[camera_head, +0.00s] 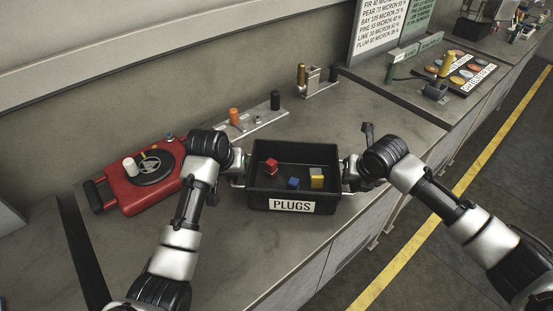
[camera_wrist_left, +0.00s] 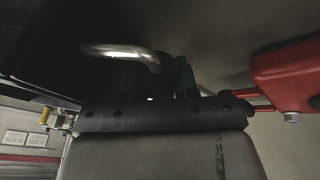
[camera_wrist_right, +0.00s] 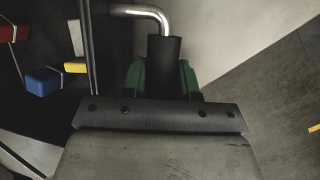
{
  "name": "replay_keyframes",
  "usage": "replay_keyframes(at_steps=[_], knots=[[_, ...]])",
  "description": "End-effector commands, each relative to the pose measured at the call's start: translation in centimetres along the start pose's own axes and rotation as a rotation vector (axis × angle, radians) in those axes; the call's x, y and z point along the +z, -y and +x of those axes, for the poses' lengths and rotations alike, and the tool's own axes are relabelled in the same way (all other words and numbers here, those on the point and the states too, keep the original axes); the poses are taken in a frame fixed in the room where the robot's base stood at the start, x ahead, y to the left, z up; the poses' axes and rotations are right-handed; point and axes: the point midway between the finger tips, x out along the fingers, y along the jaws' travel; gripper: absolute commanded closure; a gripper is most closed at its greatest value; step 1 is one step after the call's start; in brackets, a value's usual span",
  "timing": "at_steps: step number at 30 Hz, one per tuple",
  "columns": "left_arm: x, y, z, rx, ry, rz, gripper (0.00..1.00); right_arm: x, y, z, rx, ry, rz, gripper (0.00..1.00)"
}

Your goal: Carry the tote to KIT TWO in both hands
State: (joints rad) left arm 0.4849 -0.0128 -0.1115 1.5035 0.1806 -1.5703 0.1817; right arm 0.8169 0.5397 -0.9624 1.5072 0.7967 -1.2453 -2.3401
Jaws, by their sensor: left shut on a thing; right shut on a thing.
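The tote is a black open bin labelled PLUGS (camera_head: 291,206), at the middle of the head view over the grey counter. Inside it lie a red block (camera_head: 271,166), a blue block (camera_head: 293,183) and a yellow block (camera_head: 316,178). My left gripper (camera_head: 238,168) is shut on the tote's left handle, a metal bar that shows in the left wrist view (camera_wrist_left: 120,51). My right gripper (camera_head: 349,172) is shut on the right handle, which shows in the right wrist view (camera_wrist_right: 146,14). The tote looks about level. I cannot tell whether its base touches the counter. No KIT TWO label is readable.
A red case (camera_head: 133,190) with a black disc lies left of the tote, close to my left arm. A fixture plate with an orange peg (camera_head: 233,116) and a black peg (camera_head: 275,100) stands behind. A board with coloured discs (camera_head: 466,72) lies farther right. Bare counter (camera_head: 235,250) is in front.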

Motion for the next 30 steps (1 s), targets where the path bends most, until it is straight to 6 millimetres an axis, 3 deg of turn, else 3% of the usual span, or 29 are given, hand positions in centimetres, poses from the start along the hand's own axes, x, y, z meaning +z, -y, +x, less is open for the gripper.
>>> replay_keyframes(at_steps=[6,7,12,23,30], knots=[[0.4,0.5,1.2,-0.003,-0.004,-0.001,1.00,-0.4,0.5,1.3,-0.003,0.004,0.002,1.00],[0.5,0.5,1.3,-0.004,-0.001,-0.002,0.69,-0.5,0.5,1.3,-0.005,0.001,0.002,0.69],[0.5,0.4,1.1,-0.003,0.000,-0.001,0.45,-0.4,0.4,1.1,-0.003,0.000,0.001,0.45],[0.4,0.3,0.4,-0.001,-0.002,0.000,0.45,-0.5,0.3,1.1,-0.001,0.000,0.000,0.45],[0.3,0.3,-4.1,-0.001,-0.006,-0.001,0.45,-0.5,0.2,1.1,0.000,0.000,0.000,0.45]])
